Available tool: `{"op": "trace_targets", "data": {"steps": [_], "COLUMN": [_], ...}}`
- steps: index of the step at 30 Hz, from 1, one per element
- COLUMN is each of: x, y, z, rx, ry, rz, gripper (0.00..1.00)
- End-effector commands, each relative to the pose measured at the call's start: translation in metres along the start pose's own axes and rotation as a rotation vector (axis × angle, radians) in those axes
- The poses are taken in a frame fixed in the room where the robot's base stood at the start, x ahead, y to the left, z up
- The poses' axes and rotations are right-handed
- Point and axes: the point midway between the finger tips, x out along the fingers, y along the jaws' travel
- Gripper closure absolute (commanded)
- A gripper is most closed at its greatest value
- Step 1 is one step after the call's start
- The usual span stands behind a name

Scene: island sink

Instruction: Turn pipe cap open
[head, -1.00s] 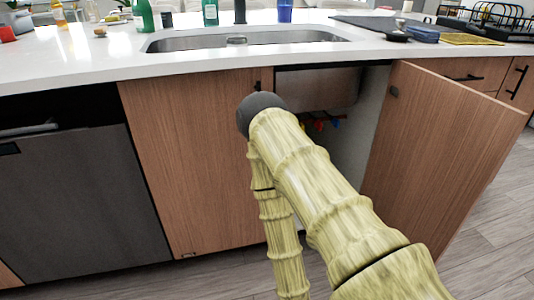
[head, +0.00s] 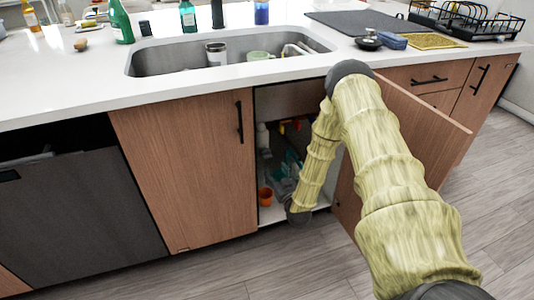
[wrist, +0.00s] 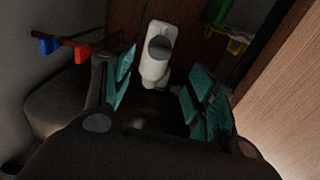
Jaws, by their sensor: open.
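In the wrist view, a white pipe (wrist: 152,72) with a grey round cap (wrist: 160,48) stands ahead, roughly between my teal fingers. My gripper (wrist: 158,80) is open and empty. Its left finger is left of the pipe and its right finger lower right; both look apart from the cap. In the head view, my gripper (head: 287,165) is inside the open cabinet under the sink, partly hidden by my arm. I cannot clearly make out the cap in the head view.
Blue (wrist: 48,45) and red (wrist: 82,53) valve handles are at the left. A yellow-green item (wrist: 236,42) is at the upper right. An orange cup (head: 265,196) stands on the cabinet floor. The open door (head: 425,130) is right of the opening; a closed door (head: 190,170) is left.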

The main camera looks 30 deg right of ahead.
Motion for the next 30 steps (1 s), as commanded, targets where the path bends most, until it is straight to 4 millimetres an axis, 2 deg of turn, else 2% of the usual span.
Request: {"op": "trace_targets", "data": {"steps": [5, 18, 24, 30], "x": [0.017, 0.085, 0.102, 0.106], "y": [0.001, 0.000, 0.000, 0.000], "z": [0.000, 0.001, 0.001, 0.000], "rx": [-0.001, 0.000, 0.000, 0.000], "ry": [0.005, 0.004, 0.001, 0.001], "rz": [0.001, 0.001, 0.000, 0.000], "gripper": [0.43, 0.43, 0.43, 0.43]}}
